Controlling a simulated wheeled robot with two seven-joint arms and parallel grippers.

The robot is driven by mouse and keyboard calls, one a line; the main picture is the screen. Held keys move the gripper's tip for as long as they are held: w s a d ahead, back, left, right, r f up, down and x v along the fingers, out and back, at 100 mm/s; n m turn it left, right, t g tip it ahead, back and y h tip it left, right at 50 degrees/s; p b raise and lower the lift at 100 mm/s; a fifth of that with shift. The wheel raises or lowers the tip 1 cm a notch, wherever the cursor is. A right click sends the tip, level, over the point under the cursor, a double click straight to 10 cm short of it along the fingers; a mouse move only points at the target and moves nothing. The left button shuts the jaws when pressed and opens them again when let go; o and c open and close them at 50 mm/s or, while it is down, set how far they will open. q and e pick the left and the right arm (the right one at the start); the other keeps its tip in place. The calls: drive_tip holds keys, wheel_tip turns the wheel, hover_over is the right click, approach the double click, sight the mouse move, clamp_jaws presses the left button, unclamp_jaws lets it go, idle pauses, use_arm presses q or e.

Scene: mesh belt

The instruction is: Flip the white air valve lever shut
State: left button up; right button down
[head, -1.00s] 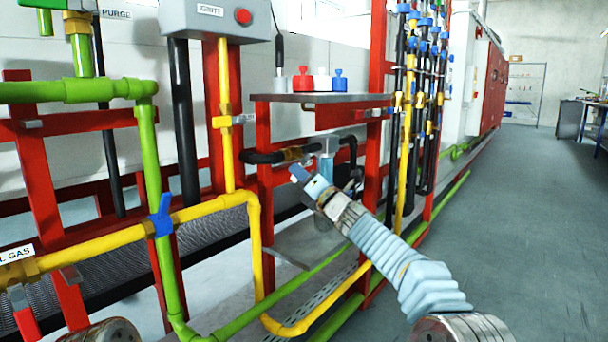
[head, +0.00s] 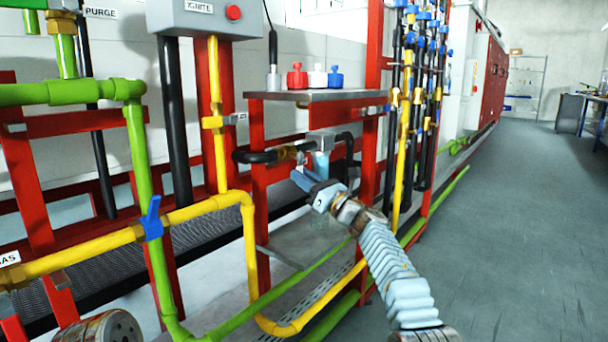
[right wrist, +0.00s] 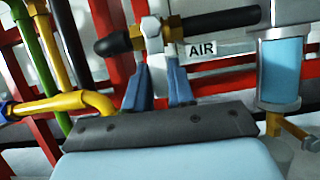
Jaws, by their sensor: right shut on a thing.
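The brass air valve (head: 286,153) sits on a black hose line under the small shelf in the head view. It also shows at the top of the right wrist view (right wrist: 155,37), beside an AIR label (right wrist: 202,49). The white lever (right wrist: 159,62) hangs from the valve between the two blue fingers of my right gripper (right wrist: 160,72), partly hidden by them. My right gripper (head: 303,179) is just below the valve in the head view, shut on the lever. My left gripper is not in view.
A clear blue-tinted filter bowl (right wrist: 281,70) stands close right of the valve. Yellow pipe (head: 250,260) and red frame posts (head: 260,200) stand left of my right arm. A shelf (head: 315,96) with small bottles is above. The floor at right is clear.

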drive_tip(key=shift+w+d+r+n, duration=0.1)
drive_tip(key=shift+n, duration=0.2)
drive_tip(key=c, duration=1)
unclamp_jaws()
drive_tip(key=shift+o, duration=0.2)
drive_tip(key=b+v, duration=0.5)
drive_tip(key=v, duration=0.8)
drive_tip(key=shift+d+f, duration=0.3)
drive_tip(key=shift+f, duration=0.05)
